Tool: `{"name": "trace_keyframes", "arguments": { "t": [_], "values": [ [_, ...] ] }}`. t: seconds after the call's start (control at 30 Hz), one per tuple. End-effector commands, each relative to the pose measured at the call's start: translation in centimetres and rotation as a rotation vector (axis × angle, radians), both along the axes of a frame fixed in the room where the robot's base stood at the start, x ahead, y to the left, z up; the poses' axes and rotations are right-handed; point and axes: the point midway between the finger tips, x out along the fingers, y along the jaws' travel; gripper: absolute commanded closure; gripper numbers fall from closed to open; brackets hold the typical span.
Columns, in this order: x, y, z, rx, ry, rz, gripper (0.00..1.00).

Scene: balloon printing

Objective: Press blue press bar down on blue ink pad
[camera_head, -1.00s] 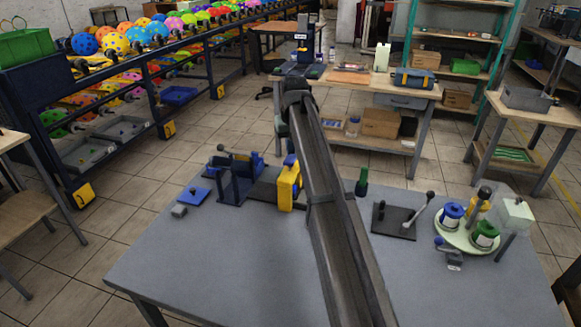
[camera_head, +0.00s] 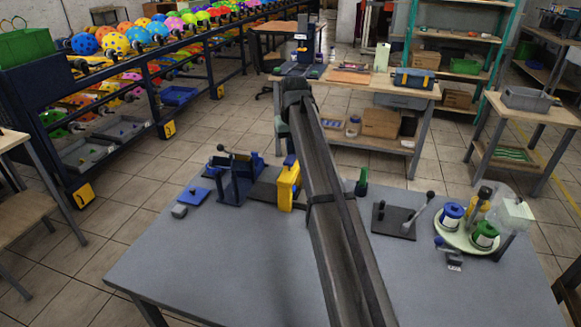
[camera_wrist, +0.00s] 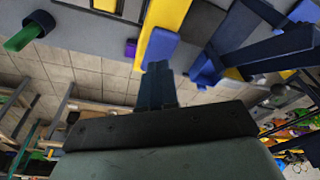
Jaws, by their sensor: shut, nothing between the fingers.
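In the head view, a yellow unit (camera_head: 289,188) with a blue bar (camera_head: 290,160) at its top stands just left of my arm. In the wrist view, the blue bar (camera_wrist: 160,46) lies beside the yellow body (camera_wrist: 163,18), right at the tip of my gripper (camera_wrist: 157,70). The gripper is shut and empty; I cannot tell whether it touches the bar. I cannot make out the blue ink pad surface for certain. A dark-blue frame (camera_head: 236,182) stands left of the yellow unit.
A green-handled stamp (camera_head: 361,182), a black lever base (camera_head: 392,218) and a round ink tray (camera_head: 461,238) are at right. The front of the table (camera_head: 215,270) is clear.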

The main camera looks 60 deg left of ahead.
Motion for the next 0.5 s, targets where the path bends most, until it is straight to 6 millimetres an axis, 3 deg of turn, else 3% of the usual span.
{"name": "trace_keyframes", "arguments": {
  "t": [0.5],
  "values": [
    [0.0, 0.0, -1.2, -0.001, 0.0, 0.0, 1.0]
  ]
}}
